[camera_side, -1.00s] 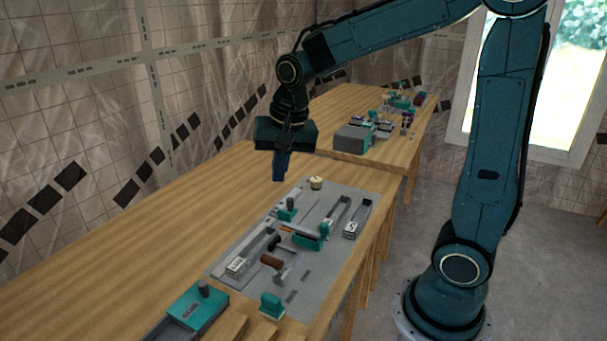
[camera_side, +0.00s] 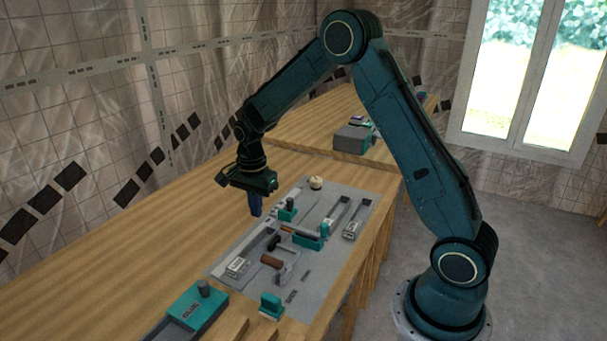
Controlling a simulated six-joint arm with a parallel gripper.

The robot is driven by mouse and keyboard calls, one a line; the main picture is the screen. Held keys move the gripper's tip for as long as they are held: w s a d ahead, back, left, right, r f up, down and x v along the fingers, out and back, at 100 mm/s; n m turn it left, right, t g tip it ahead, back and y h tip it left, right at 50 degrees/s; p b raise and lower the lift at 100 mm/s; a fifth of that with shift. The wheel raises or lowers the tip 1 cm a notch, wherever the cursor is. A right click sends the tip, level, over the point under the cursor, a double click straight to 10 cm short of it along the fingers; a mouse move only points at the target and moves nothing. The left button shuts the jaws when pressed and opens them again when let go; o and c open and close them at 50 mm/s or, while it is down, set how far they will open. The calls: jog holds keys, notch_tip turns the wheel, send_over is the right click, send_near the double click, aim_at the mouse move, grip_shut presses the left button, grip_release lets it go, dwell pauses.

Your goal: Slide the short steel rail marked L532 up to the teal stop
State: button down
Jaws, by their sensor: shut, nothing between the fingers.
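Several grey steel rails lie on a grey panel on the bench. A long rail (camera_side: 252,247) is at the panel's left, with a pale labelled end. A short rail (camera_side: 354,226) with a pale labelled end is at the right. Another rail (camera_side: 338,212) lies between them. The markings are too small to read, so I cannot tell which is L532. Teal blocks stand by the rails: one (camera_side: 287,213) at the upper left and one (camera_side: 324,231) at the centre right. I cannot tell which is the stop. My gripper (camera_side: 256,212) is shut and empty, above the panel's left edge.
The grey panel (camera_side: 315,280) also carries a brown-handled part (camera_side: 271,262), a cream knob (camera_side: 316,183) and a teal block (camera_side: 271,304) near the front. A teal box (camera_side: 200,308) stands at the front left. The wooden bench (camera_side: 130,245) left of the panel is clear.

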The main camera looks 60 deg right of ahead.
aim_at(267, 229)
jog(key=shift+f, duration=0.15)
notch_tip(267, 229, down, 10)
jog(key=shift+d, duration=2)
jog(key=shift+d, duration=1.9)
jog(key=shift+a, duration=0.1)
